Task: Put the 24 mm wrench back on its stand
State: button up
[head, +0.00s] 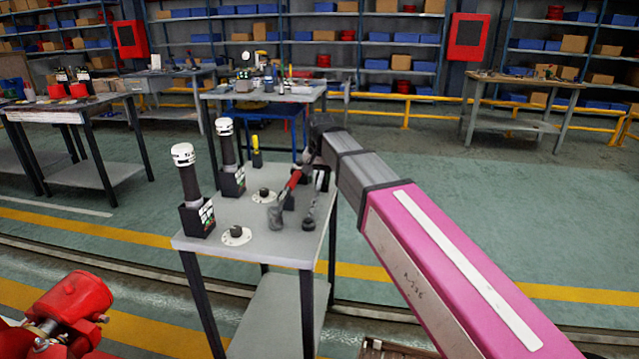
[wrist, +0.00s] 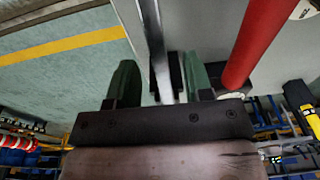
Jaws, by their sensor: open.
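A silver wrench, which I take to be the 24 mm one, shows as a long bright shaft (wrist: 156,45) in the wrist view. In the head view it is a thin upright shape (head: 312,203) near the right edge of the small grey table (head: 262,238). My gripper (wrist: 160,72) is open, with one green finger on each side of the shaft; I see no clear contact. In the head view my gripper (head: 319,172) is partly hidden at the arm's end. A dark block, perhaps a stand, is behind the shaft in the wrist view (wrist: 176,70). The wrench's size mark cannot be read.
A red-handled tool (head: 291,186) stands close left of the wrench; its red handle (wrist: 258,40) is beside my right finger. Two black cylinders with white caps (head: 190,185) (head: 228,155), a yellow-handled tool (head: 256,150) and two round flanges (head: 237,235) (head: 263,195) share the table.

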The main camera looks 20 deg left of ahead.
notch_tip(320, 180, up, 8)
jog(key=shift+s+d+r, duration=0.15)
jog(key=shift+s+r, duration=0.1)
jog(key=shift+s, duration=0.2)
jog(key=w+d+f, duration=0.2)
jog(key=d+f, duration=0.8)
jog(key=d, duration=0.1)
jog(key=w+d+f, duration=0.2)
jog(key=d+f, duration=0.8)
jog(key=d, duration=0.2)
jog(key=s+d+f, duration=0.5)
jog(key=d+f, duration=0.3)
jog(key=d, duration=0.3)
jog(key=s+d+f+m+g, duration=0.1)
jog(key=s+d+f, duration=0.4)
jog(key=d+f, duration=0.4)
jog(key=d, duration=0.3)
jog(key=shift+f, duration=0.2)
jog(key=shift+s, duration=0.1)
